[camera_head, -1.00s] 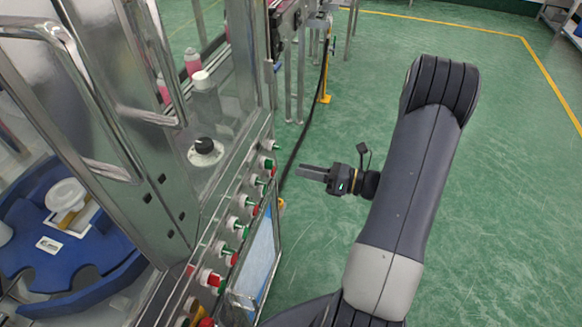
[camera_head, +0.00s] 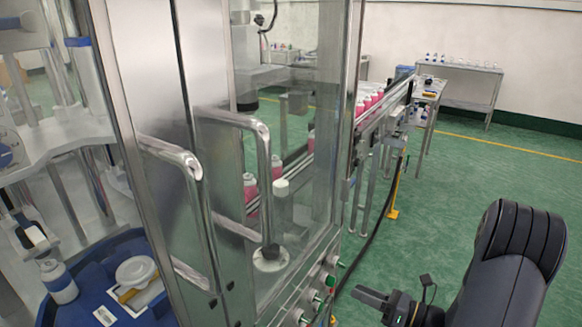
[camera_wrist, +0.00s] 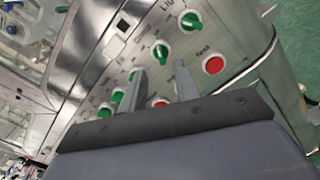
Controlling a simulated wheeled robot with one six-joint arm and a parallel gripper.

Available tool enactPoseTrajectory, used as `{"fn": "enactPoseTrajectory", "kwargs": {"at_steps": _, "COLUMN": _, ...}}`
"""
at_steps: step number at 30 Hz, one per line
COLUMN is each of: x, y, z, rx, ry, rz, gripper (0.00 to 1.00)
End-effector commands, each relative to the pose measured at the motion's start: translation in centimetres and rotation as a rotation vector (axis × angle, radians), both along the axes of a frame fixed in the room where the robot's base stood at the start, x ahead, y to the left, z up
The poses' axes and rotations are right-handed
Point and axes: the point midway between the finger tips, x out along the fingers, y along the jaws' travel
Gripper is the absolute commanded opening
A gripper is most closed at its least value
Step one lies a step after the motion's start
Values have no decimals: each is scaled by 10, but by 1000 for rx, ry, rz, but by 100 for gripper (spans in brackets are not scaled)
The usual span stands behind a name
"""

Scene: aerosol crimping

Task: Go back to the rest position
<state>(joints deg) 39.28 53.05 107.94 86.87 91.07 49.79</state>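My gripper (camera_head: 360,293) is low at the right of the head view, in front of the machine's control panel (camera_head: 318,290). In the wrist view its two fingers (camera_wrist: 160,78) stand apart with nothing held between them. Behind the fingers are green knobs (camera_wrist: 190,21) and red buttons (camera_wrist: 213,64) on the metal panel. The fingers overlap part of a red button in that view; I cannot tell the distance to the panel.
The crimping machine's glass and metal doors with handles (camera_head: 266,185) fill the left and middle. A conveyor (camera_head: 378,112) with pink cans runs behind. A blue tray (camera_head: 92,280) lies inside at lower left. The green floor (camera_head: 490,165) at right is clear.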

Motion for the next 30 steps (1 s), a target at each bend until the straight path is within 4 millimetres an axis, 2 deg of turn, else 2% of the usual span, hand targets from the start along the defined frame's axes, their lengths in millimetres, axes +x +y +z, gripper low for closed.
{"fn": "enactPoseTrajectory", "kwargs": {"at_steps": 6, "x": 21, "y": 31, "z": 1, "rx": 1, "ry": 2, "rz": 5, "gripper": 30}}
{"fn": "enactPoseTrajectory", "kwargs": {"at_steps": 12, "x": 35, "y": 50, "z": 1, "rx": 1, "ry": 2, "rz": 3, "gripper": 30}}
{"fn": "enactPoseTrajectory", "kwargs": {"at_steps": 17, "x": 41, "y": 58, "z": 0, "rx": 0, "ry": 1, "rz": 1, "gripper": 30}}
{"fn": "enactPoseTrajectory", "kwargs": {"at_steps": 30, "x": 40, "y": 56, "z": 0, "rx": -7, "ry": -9, "rz": -1, "gripper": 30}}
